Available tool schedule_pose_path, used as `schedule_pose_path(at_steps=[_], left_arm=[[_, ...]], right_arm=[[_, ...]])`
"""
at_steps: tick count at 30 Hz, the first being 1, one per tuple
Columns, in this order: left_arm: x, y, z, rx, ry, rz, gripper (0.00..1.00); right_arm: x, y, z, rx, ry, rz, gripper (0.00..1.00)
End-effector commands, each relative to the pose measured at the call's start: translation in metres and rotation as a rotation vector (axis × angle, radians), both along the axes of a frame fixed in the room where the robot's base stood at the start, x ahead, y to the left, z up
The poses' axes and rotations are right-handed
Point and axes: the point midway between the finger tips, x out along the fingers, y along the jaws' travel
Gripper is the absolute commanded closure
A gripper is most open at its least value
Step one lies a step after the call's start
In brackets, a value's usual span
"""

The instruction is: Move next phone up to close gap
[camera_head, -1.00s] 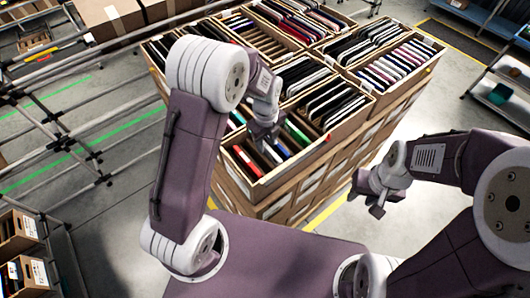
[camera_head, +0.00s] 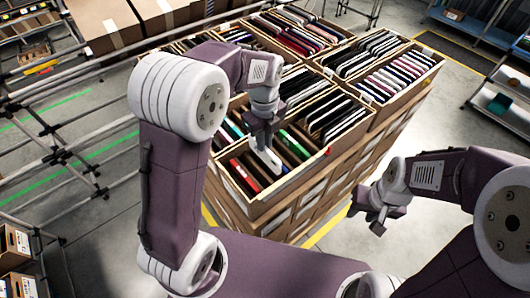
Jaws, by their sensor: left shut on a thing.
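The near carton (camera_head: 284,187) is a tilted, open cardboard box with a few phones standing in slots. My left gripper (camera_head: 263,143) is over this carton, shut on a white phone (camera_head: 268,160) that hangs on edge below the fingers. The phone's lower end is at or just inside the carton; I cannot tell whether it touches the slots. A red phone (camera_head: 245,176) stands to its left and a green phone (camera_head: 294,147) to its right. Dark empty slots show between them. My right gripper (camera_head: 369,217) is open and empty, off to the right of the carton stack.
Neighbouring cartons are full of phones: dark ones (camera_head: 326,112) behind, pale ones (camera_head: 396,84) at the right. A pipe frame (camera_head: 75,150) stands at the left. Closed boxes (camera_head: 108,25) are at the back left. Shelves (camera_head: 503,85) are at the right.

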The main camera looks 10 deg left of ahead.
Motion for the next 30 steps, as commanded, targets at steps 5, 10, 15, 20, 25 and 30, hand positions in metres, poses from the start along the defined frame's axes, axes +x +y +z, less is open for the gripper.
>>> schedule_pose_path(at_steps=[5, 10, 15, 20, 25, 30], left_arm=[[0.002, 0.000, 0.009, 0.002, -0.003, -0.002, 1.00], [-0.004, 0.006, 0.010, 0.009, 0.000, -0.016, 1.00], [-0.026, 0.018, 0.029, 0.012, -0.004, -0.014, 1.00], [-0.034, 0.024, 0.044, 0.015, -0.008, -0.002, 1.00], [-0.033, 0.025, 0.042, 0.017, -0.009, 0.000, 1.00], [-0.033, 0.024, 0.037, 0.017, -0.008, 0.000, 1.00]], right_arm=[[0.000, 0.000, 0.000, 0.000, 0.000, 0.000, 0.64], [0.000, 0.000, 0.025, 0.000, 0.001, 0.000, 0.64], [0.000, 0.000, 0.066, 0.000, 0.000, 0.000, 0.64], [0.000, 0.000, 0.084, 0.000, 0.000, 0.000, 0.64], [0.000, 0.000, 0.081, 0.000, 0.000, 0.000, 0.64], [0.000, 0.000, 0.076, 0.000, 0.000, 0.000, 0.64]])
